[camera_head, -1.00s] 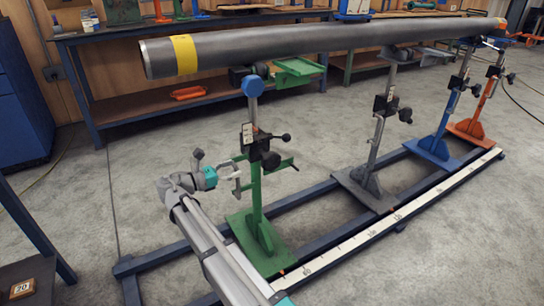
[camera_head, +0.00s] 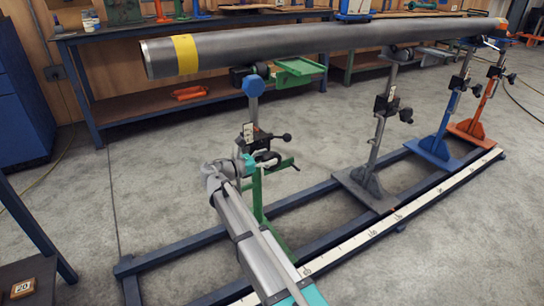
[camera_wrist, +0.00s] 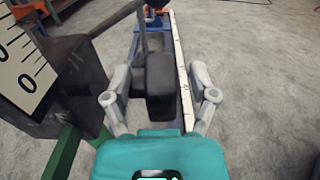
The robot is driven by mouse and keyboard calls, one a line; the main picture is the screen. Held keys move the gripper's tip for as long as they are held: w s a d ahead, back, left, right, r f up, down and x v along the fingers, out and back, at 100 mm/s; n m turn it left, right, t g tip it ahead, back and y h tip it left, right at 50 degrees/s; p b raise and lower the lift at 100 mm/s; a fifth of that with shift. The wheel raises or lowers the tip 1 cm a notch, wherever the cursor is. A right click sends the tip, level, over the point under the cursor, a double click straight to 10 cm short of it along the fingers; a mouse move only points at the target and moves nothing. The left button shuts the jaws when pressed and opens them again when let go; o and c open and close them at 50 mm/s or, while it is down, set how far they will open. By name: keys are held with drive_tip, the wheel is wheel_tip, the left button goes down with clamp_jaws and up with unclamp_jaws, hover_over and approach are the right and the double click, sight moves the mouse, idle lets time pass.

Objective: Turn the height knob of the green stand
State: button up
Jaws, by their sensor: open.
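The green stand (camera_head: 257,195) is the nearest stand under the pipe, partly hidden behind my arm. Its black clamp block has a dark knob (camera_wrist: 161,88) and a lever handle (camera_head: 284,137). In the wrist view the knob is between the two grey fingers of my gripper (camera_wrist: 160,98), with gaps visible on both sides. My gripper also shows in the head view (camera_head: 262,160), right at the clamp block. It is open. A white scale plate (camera_wrist: 22,68) with black marks is at the left of the wrist view.
The long grey pipe (camera_head: 310,43) with a yellow band rests on the stands above. Grey (camera_head: 376,140), blue (camera_head: 444,125) and orange (camera_head: 483,105) stands stand farther right on a dark rail frame. Open floor lies left of my arm.

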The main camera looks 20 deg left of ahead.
drive_tip(key=shift+w+d, duration=0.45)
drive_tip(key=shift+w, duration=0.15)
clamp_jaws()
drive_tip(key=shift+d+r+p, duration=0.1)
drive_tip(key=shift+r+p, duration=0.05)
drive_tip(key=shift+p, duration=0.3)
drive_tip(key=shift+r+g+y+p, duration=0.1)
drive_tip(key=shift+g+y+p, duration=0.35)
drive_tip(key=shift+p, duration=0.3)
drive_tip(key=p, duration=0.1)
drive_tip(key=g+y+p, duration=0.1)
drive_tip(key=p, duration=0.1)
drive_tip(key=shift+w+d+g, duration=0.15)
drive_tip(key=shift+w+g, duration=0.05)
drive_tip(key=shift+g, duration=0.05)
drive_tip(key=shift+g+y+p, duration=0.45)
drive_tip(key=shift+g+p, duration=0.05)
drive_tip(key=shift+p, duration=0.4)
drive_tip(key=shift+f, duration=0.3)
